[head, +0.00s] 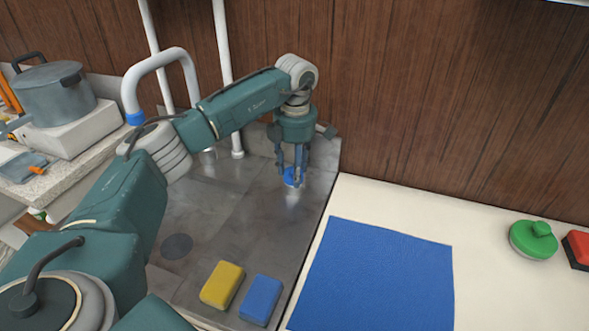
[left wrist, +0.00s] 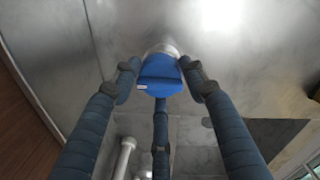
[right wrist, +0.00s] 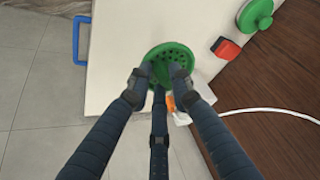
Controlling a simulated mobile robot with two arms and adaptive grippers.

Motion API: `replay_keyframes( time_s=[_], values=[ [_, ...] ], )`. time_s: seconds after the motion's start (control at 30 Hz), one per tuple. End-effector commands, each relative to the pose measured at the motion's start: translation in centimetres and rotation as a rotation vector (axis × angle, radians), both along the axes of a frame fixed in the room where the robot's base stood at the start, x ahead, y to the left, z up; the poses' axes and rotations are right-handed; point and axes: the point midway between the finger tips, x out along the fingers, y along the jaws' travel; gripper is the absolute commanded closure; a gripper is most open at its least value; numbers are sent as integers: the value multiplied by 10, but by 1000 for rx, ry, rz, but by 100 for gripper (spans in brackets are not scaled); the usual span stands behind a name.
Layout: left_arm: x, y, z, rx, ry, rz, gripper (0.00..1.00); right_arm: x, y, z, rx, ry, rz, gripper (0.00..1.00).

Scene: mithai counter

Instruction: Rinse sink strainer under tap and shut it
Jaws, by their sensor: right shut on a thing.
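My left gripper (head: 291,165) points down around a blue tap knob (head: 289,181) at the back of the grey sink area (head: 205,235). In the left wrist view the blue knob (left wrist: 160,76) sits between the open fingers. The white curved tap pipe (head: 160,56) with a blue band stands left of it; no water stream can be made out. In the right wrist view my right gripper (right wrist: 155,78) is shut on a green strainer with holes (right wrist: 178,54). The right gripper is outside the head view.
A yellow sponge (head: 222,285) and a blue sponge (head: 260,299) lie at the front of the sink area. A blue cloth (head: 375,280) covers part of the white counter (head: 490,290). A green knobbed lid (head: 533,240) and a red block (head: 578,248) sit at right. A grey pot (head: 55,92) stands at left.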

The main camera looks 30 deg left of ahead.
Motion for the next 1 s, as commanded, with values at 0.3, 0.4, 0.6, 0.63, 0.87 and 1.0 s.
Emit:
replay_keyframes(
  time_s=[0.3,0.4,0.6,0.63,0.87,1.0],
  values=[
    [1,-2,0,-3,-2,54,84,0,0,5,0,0,0,100],
    [2,-2,0,-3,-3,53,84,0,0,5,0,0,0,100],
    [2,-3,0,-4,-4,52,39,0,0,5,0,-1,0,100],
    [2,-2,0,-4,-4,52,39,0,0,5,0,0,0,100],
    [1,-2,1,-2,-3,52,39,0,0,5,0,0,0,100],
    [2,-2,13,-2,-5,52,39,0,0,5,0,-1,0,100]
  ],
)
